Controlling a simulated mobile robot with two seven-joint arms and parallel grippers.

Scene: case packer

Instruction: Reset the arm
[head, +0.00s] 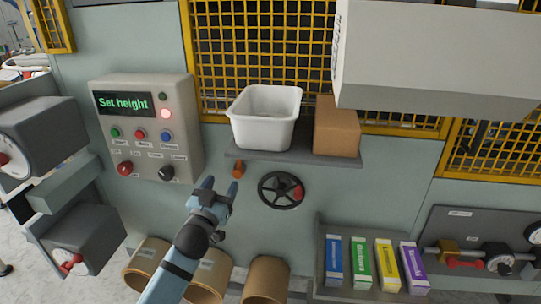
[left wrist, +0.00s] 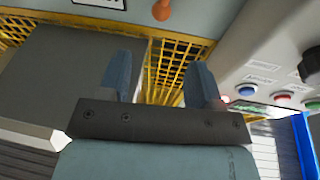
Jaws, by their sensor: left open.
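My left gripper (head: 219,188) is open and empty in front of the machine's grey-green panel. Its fingertips are just left of and below a small orange knob (head: 238,169) under the shelf. In the left wrist view the two blue fingers (left wrist: 160,80) stand apart with nothing between them. The orange knob also shows in the left wrist view (left wrist: 162,10), beyond the fingers. A black handwheel (head: 282,190) with a red grip is to the right of the gripper, apart from it. My right gripper is not in view.
A control box (head: 183,93) reads "Set height" with a lit red lamp. A shelf (head: 305,157) bears a white bin (head: 265,117) and a brown box (head: 337,127). Below are cardboard tubes (head: 266,279) and a rack of coloured cartons (head: 360,262). A large grey housing (head: 440,55) overhangs the upper right.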

